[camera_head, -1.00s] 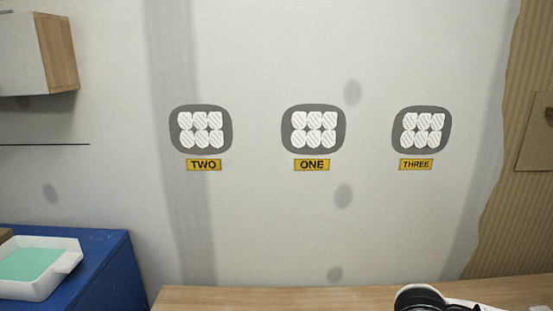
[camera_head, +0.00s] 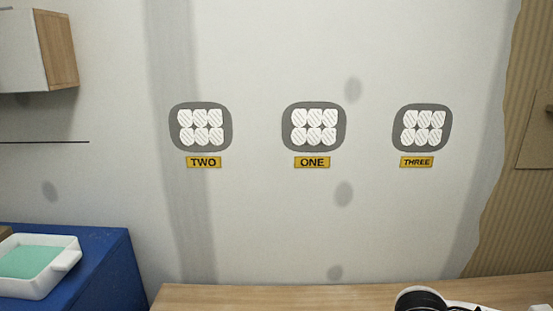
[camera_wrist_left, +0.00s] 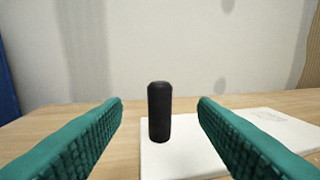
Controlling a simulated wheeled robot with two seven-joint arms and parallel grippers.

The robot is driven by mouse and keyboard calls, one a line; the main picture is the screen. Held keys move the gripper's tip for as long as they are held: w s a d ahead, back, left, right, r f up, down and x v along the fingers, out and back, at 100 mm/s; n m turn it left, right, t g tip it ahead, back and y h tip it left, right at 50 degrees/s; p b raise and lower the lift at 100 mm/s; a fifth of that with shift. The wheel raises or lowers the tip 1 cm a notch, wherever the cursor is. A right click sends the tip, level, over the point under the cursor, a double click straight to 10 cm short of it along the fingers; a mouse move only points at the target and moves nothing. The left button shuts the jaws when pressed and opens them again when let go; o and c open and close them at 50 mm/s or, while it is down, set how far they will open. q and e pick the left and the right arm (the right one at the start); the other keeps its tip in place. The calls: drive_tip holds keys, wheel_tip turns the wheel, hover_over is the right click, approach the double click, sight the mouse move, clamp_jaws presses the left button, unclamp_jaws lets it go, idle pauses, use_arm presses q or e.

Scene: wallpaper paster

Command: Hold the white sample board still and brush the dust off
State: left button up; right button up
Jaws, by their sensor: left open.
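The white sample board (camera_wrist_left: 185,155) lies flat on the wooden table in the left wrist view. A black upright cylinder (camera_wrist_left: 159,112), like a handle, stands at its left part. My left gripper (camera_wrist_left: 160,103) is open, with its two teal ribbed fingers either side of the cylinder and clear gaps to both. The cylinder appears a little beyond the fingertips; contact is not visible. A faint grey patch (camera_wrist_left: 270,117) marks the board's right part. No brush is visible.
The wooden tabletop (camera_head: 250,296) runs below a pale wall. A blue surface (camera_head: 105,265) at left carries a white tray (camera_head: 30,288) with a green inside. Three grey wall patches with white pads bear labels TWO (camera_head: 203,162), ONE (camera_head: 312,162) and THREE (camera_head: 416,162).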

use_arm(q)
drive_tip(key=w+b, duration=0.1)
drive_tip(key=w, duration=0.2)
drive_tip(key=w+d+b, duration=0.1)
drive_tip(key=w+b, duration=0.3)
drive_tip(key=w, duration=0.1)
drive_tip(key=shift+w+d+f, duration=0.2)
drive_tip(key=shift+w+d, duration=0.1)
drive_tip(key=shift+d, duration=0.05)
drive_tip(key=shift+w+d+r+b, duration=0.1)
drive_tip(key=shift+w+b, duration=0.15)
drive_tip(key=shift+w, duration=0.25)
drive_tip(key=shift+w+d+r+b, duration=0.1)
drive_tip(key=shift+w+b, duration=0.1)
drive_tip(key=shift+w, duration=0.25)
clamp_jaws()
unclamp_jaws()
